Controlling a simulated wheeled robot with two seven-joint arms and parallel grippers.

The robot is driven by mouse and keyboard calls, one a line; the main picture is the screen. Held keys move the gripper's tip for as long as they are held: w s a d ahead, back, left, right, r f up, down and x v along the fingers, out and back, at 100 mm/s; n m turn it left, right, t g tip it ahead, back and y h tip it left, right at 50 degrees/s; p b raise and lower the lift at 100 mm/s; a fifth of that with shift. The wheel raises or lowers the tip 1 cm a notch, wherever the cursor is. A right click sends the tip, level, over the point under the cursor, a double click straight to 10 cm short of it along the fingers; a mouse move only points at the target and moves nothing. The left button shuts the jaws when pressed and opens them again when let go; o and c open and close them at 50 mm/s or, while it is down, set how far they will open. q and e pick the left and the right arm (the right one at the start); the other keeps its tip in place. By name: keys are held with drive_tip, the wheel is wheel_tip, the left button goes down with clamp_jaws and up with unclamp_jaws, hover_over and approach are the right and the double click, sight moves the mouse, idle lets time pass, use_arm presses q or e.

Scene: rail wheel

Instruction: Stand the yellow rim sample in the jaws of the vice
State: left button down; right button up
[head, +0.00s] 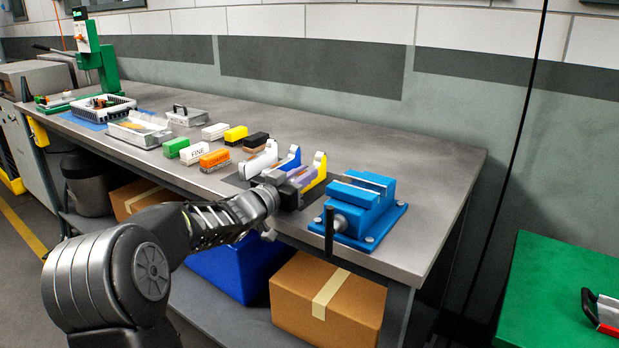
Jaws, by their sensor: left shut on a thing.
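The yellow rim sample (318,172) stands at the right end of a short row of samples on the bench, left of the vice. My left gripper (300,184) is at its near end and shut on it; the fingers partly hide its lower part. A white sample (262,159) and a blue sample (291,158) stand to its left. The blue vice (361,203) sits near the bench's right end, its jaws along the top and a dark handle at the front. The jaws hold nothing that I can see. My right gripper is out of view.
Several coloured blocks (214,158) and a metal tray (140,129) lie farther left on the grey bench (430,160). A green press (97,55) stands at the far left end. Bench behind the vice is clear. A green surface (560,285) is at the right.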

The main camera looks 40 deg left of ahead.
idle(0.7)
use_arm(q)
drive_tip(key=shift+r, duration=0.2)
drive_tip(key=shift+r, duration=0.1)
wheel_tip(320, 180, up, 10)
drive_tip(key=p, duration=0.3)
drive_tip(key=shift+p, duration=0.35)
idle(0.5)
